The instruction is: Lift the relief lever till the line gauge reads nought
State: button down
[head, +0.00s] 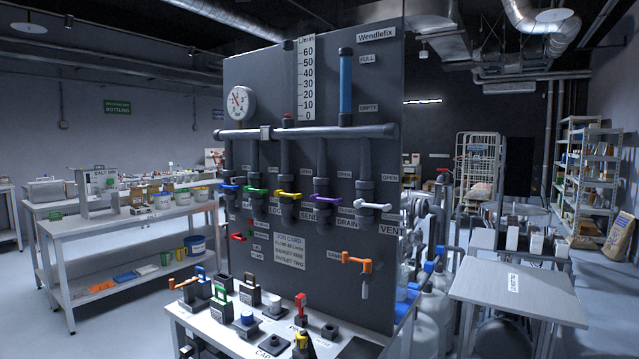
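A round white gauge (240,103) with a red needle sits at the upper left of the dark panel, on the grey pipe. Its needle slants and the numbers are too small to read. A small red lever (238,237) is at the panel's lower left. An orange lever (357,262) sits on a tap at the lower right. The small labels are not clear enough to tell which lever is the relief lever. My gripper is not in view.
A row of coloured valve handles, including a yellow one (288,195) and a white one (372,205), crosses the panel (250,75). A bench (215,333) below holds several fittings. A grey table (515,290) stands at right. Floor (110,325) is clear at left.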

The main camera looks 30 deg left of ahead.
aim_at(405, 180)
jog(key=u, duration=0.6)
jog(key=i, duration=1.35)
jog(key=u, duration=0.35)
